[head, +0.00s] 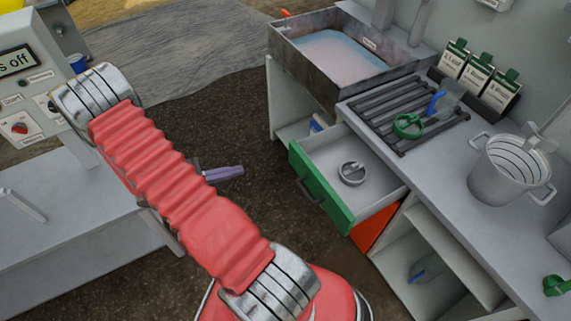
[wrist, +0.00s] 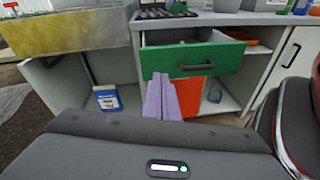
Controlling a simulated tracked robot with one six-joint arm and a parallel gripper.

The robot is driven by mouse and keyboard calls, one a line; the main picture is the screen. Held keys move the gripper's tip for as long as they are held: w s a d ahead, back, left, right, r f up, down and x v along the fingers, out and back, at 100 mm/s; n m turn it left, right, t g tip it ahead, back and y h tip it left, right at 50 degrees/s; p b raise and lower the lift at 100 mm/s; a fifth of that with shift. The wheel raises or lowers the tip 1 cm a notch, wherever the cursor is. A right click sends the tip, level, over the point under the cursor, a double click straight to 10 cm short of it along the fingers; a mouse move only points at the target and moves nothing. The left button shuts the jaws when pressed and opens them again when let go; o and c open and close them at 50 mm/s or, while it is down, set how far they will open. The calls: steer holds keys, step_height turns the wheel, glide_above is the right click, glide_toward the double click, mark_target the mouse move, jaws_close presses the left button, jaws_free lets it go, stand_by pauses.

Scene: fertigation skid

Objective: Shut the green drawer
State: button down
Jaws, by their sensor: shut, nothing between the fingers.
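The green drawer (head: 320,190) is pulled out from under the counter, and a round metal fitting (head: 352,173) lies inside it. Its green front (wrist: 215,55) with a dark bar handle (wrist: 196,67) faces me in the wrist view. My gripper (head: 222,173) has purple fingers that are shut and empty. In the head view it is left of the drawer front, apart from it. In the wrist view the fingers (wrist: 161,97) point toward the lower left part of the green front, with their tips overlapping its bottom edge in the picture.
An orange-red panel (head: 376,228) is below the drawer. A sink (head: 340,60), a black rack (head: 395,125) and a metal bucket (head: 505,175) are above and beside it. A blue-and-white container (wrist: 107,98) stands in the open cabinet at left. Bare floor lies before the drawer.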

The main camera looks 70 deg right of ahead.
mark_target(294, 160)
steer(key=s+d+f+n+h, duration=0.2)
steer(key=s+d+f+n, duration=0.1)
steer(key=f, duration=0.5)
steer(key=shift+s+h, duration=0.15)
steer(key=shift+h, duration=0.25)
steer(key=shift+s+d, duration=0.1)
steer(key=shift+d, duration=0.1)
steer(key=x, duration=1.3)
steer(key=shift+s+d, duration=0.2)
steer(key=shift+s, duration=0.15)
steer(key=shift+d, duration=0.15)
